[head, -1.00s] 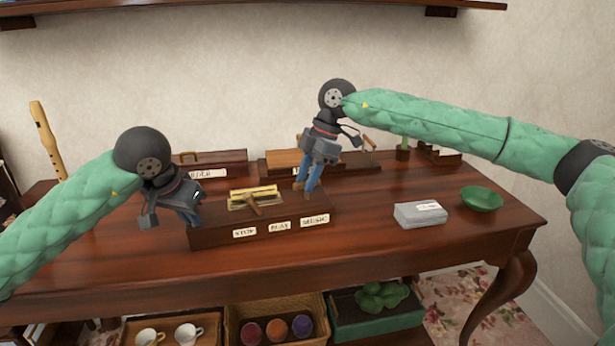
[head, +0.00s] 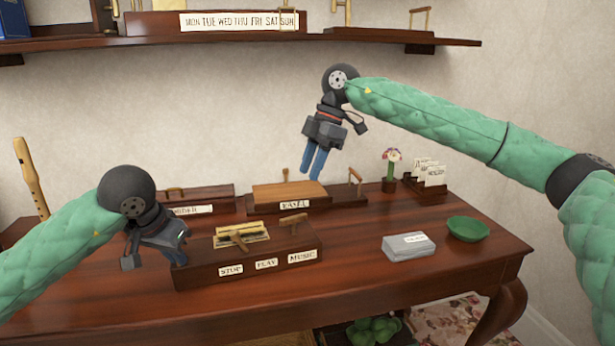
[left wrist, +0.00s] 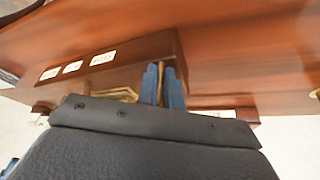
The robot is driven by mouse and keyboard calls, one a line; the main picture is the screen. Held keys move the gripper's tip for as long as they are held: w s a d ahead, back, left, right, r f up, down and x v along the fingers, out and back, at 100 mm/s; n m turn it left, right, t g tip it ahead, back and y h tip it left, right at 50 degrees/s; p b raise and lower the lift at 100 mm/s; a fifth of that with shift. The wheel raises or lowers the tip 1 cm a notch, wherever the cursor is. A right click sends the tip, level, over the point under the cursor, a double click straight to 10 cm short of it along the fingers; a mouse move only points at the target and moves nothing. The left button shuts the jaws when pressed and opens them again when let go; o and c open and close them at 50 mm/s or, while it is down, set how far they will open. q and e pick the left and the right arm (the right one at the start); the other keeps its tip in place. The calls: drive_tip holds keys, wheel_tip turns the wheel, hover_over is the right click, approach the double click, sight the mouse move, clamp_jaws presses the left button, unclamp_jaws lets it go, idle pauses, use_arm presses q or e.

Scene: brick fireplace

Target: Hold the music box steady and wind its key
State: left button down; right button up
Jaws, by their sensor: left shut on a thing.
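The music box (head: 248,266) is a long dark wooden box at the front of the table, with tags STOP, PLAY and MUSIC. A brass mechanism with a wooden piece (head: 240,238) across it sits on its top. A T-shaped wooden key (head: 293,224) stands at the right end, free of any gripper. My left gripper (head: 178,257) is at the box's left end. In the left wrist view its blue fingers (left wrist: 164,86) are shut on a slim tan piece, perhaps a handle, mostly hidden. My right gripper (head: 312,173) hangs empty above and behind the key, fingers slightly apart.
Behind stand a box tagged EASEL (head: 290,194) and another dark box (head: 195,200). A grey block (head: 408,247), a green bowl (head: 468,229), a flower pot (head: 390,172) and a card holder (head: 428,178) are at right. A wall shelf (head: 350,40) runs above.

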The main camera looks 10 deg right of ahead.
idle(0.3)
use_arm(q)
drive_tip(key=c, duration=1.5)
unclamp_jaws()
drive_tip(key=shift+r, duration=0.1)
